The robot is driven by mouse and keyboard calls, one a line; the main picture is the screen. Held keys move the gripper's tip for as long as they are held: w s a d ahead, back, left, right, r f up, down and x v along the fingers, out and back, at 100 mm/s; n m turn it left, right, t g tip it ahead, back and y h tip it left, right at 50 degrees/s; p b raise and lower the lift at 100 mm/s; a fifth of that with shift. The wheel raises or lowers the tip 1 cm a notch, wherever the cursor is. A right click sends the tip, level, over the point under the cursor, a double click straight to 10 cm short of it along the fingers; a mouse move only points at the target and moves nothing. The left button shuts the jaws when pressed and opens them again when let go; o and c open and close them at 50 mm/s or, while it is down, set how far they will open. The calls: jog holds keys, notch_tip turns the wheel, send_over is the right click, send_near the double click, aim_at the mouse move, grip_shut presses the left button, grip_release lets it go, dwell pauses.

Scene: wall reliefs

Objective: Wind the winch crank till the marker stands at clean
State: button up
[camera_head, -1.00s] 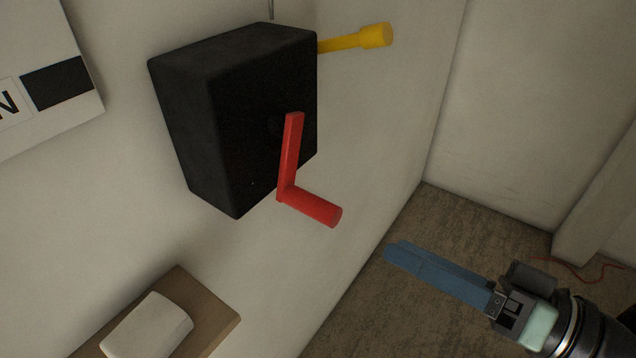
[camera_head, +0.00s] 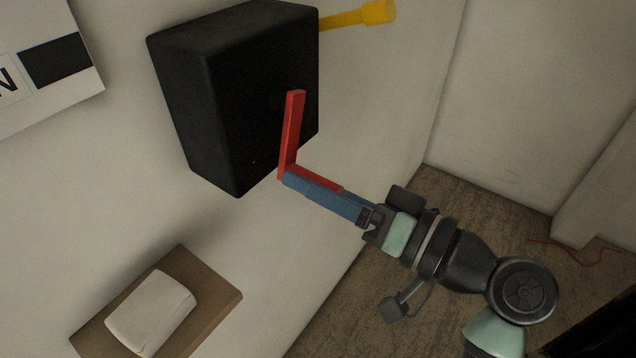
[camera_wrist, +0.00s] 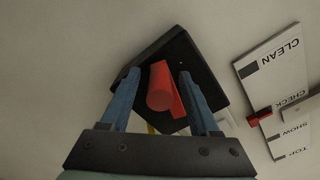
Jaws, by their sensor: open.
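The black winch box (camera_head: 220,90) is on the wall. Its red crank (camera_head: 293,125) has an arm slanting down from the hub and a round handle sticking out at the lower end. My gripper (camera_head: 288,178) is open, with its blue fingers alongside the handle. In the wrist view, the handle (camera_wrist: 160,92) lies between the two fingers, with a visible gap on each side. A red marker (camera_wrist: 260,116) sits near the CHECK label.
A yellow rod with a thick end (camera_head: 372,12) sticks out beside the box. Below, a brown shelf (camera_head: 215,297) holds a white block (camera_head: 150,312). A red cord (camera_head: 590,255) lies on the floor at right. The wall right of the crank is clear.

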jog(key=shift+c, duration=0.2)
grip_shut()
dwell(1.1)
